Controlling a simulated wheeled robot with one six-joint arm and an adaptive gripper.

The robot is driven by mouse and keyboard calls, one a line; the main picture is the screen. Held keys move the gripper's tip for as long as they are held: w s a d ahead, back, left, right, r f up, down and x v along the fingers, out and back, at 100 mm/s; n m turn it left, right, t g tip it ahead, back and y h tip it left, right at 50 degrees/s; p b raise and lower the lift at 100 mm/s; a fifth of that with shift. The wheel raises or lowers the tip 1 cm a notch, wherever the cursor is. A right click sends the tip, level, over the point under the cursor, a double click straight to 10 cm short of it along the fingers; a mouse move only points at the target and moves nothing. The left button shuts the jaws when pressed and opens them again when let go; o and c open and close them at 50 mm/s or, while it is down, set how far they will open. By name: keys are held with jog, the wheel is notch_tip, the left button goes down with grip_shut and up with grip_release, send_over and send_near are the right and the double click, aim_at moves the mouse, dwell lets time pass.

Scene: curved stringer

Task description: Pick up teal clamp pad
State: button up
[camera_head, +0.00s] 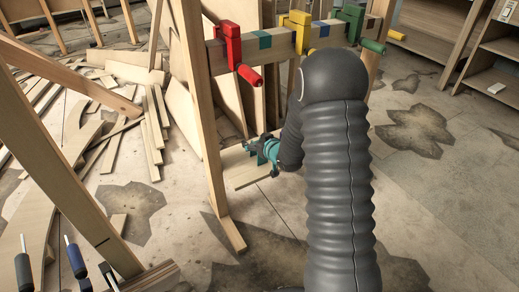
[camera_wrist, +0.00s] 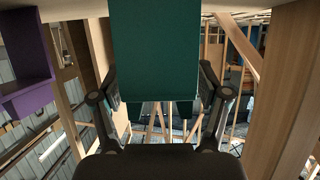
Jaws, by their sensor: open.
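A large teal block (camera_wrist: 155,55), which looks like the teal clamp pad, fills the upper middle of the wrist view, below a pale wooden surface. My gripper (camera_wrist: 161,88) is open, with one dark finger at each side of the block. Gaps seem to show at the sides; I cannot tell if either finger touches it. In the head view my arm's end is low behind my grey arm, by teal parts that I cannot tell apart from my wrist. The pad is not clearly seen there.
A purple clamp part (camera_wrist: 28,75) is at the left of the wrist view. A wooden post (camera_wrist: 285,100) stands at the right. In the head view, red (camera_head: 232,45), yellow (camera_head: 300,30) and green (camera_head: 350,25) clamps sit on a beam. Loose planks (camera_head: 120,100) lie left.

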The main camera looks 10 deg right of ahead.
jog(key=c, duration=1.2)
jog(key=shift+r, duration=0.1)
jog(key=shift+c, duration=0.2)
